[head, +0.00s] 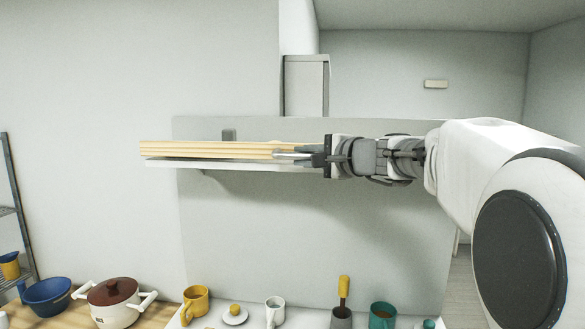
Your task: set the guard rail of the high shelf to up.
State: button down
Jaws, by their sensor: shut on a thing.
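The high shelf (225,164) is a white board on the wall panel, seen nearly edge-on. A light wooden bar, which looks like the guard rail (205,149), runs along its front, just above the white edge. My gripper (300,155) is at the right end of the rail, reaching in from the right. Its fingers are shut on the rail. The fingers cover the right end of the shelf, and the rail's hinge or mount does not show.
Below stand a lidded pot (112,305), a blue bowl (47,296), a yellow mug (196,301), a white mug (275,310) and a teal mug (382,315). Clear air lies between shelf and counter.

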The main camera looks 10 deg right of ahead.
jog(key=shift+r, duration=0.45)
jog(key=c, duration=1.2)
grip_release()
jog(key=o, duration=0.4)
jog(key=shift+o, duration=0.2)
jog(key=shift+f, duration=0.15)
jog(key=shift+s, duration=0.1)
